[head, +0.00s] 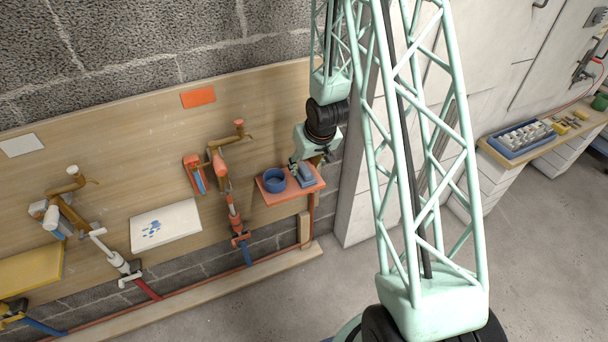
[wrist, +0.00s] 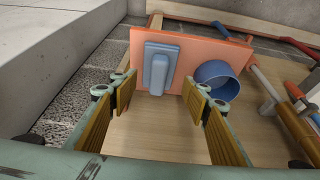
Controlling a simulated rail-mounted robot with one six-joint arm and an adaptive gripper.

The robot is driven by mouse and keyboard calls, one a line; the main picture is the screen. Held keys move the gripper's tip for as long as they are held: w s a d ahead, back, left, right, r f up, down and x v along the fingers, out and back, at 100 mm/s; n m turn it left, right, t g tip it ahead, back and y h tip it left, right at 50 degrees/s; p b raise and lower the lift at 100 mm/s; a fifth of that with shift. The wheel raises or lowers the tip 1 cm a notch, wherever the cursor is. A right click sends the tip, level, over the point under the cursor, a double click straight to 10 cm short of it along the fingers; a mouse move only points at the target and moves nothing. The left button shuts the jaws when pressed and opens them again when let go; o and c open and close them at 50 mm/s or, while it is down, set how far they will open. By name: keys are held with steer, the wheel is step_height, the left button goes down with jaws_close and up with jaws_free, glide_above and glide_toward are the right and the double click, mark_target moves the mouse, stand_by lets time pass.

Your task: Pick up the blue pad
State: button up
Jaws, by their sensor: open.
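The blue pad (wrist: 160,68) is a grey-blue block with a raised grip on a flat base. It lies on the orange shelf (wrist: 216,48), near the shelf's left side in the wrist view. In the head view, the pad (head: 305,178) is at the right part of the small shelf, partly hidden by my gripper. My gripper (wrist: 160,98) is open and empty. Its two yellow-padded fingers stand on either side of the pad in the picture, apart from it. In the head view, my gripper (head: 307,163) is just above the shelf.
A round blue bowl (wrist: 217,80) stands beside the pad on the same shelf, also seen in the head view (head: 273,184). Pipes and valves (head: 218,165) are mounted on the wooden board left of the shelf. White cabinets (head: 365,190) stand to the right.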

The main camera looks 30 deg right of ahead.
mark_target(305, 169)
steer(key=shift+f, duration=0.15)
steer(key=shift+b+x, duration=0.7)
steer(key=shift+x, duration=1.75)
steer(key=shift+d, duration=0.15)
steer(key=c, duration=0.7)
steer(key=shift+w+r+p, duration=0.1)
steer(key=shift+r+p, duration=0.5)
steer(key=shift+r, duration=1.25)
steer(key=s, duration=0.7)
steer(key=s+a+r+p, duration=0.1)
steer(key=s, duration=0.2)
steer(key=shift+s+a, duration=0.1)
steer(key=shift+s, duration=0.3)
steer(key=p, duration=0.3)
steer(key=shift+s+p, duration=0.3)
steer(key=shift+s, duration=0.05)
